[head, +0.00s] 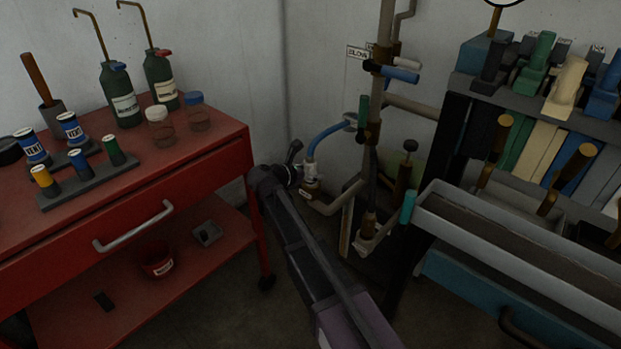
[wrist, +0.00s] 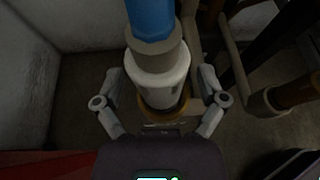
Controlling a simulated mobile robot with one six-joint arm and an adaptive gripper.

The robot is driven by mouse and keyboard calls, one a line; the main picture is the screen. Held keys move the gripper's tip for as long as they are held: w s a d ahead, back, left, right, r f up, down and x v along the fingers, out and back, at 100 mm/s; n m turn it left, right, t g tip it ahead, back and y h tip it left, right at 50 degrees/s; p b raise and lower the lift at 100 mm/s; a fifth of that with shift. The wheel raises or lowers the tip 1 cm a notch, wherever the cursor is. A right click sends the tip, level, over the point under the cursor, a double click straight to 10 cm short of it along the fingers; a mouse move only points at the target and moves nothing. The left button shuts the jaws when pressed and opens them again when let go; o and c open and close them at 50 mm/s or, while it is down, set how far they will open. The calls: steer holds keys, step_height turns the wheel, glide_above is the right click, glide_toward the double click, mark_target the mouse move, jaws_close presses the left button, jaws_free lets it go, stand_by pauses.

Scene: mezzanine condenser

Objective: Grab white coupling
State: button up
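The white coupling (wrist: 160,84) stands upright in the middle of the wrist view, with a grey collar and a blue hose (wrist: 151,18) at its top and a brass-coloured ring below it. My gripper (wrist: 160,80) is open, with one finger on each side of the coupling. A small gap shows between each finger and the white body. In the head view the coupling (head: 311,184) is small, at the end of the blue hose, right beside my gripper (head: 298,172). My gripper partly hides it there.
A red cart (head: 185,185) with bottles and cans stands at the left. Vertical pipework (head: 375,120) with valves rises just right of the coupling. A workbench with a grey trough (head: 520,245) is at the right. Walls stand close behind.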

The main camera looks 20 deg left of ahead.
jaws_close()
steer(key=shift+r, duration=0.1)
step_height(320, 180, up, 10)
steer(key=p, duration=1)
stand_by(0.7)
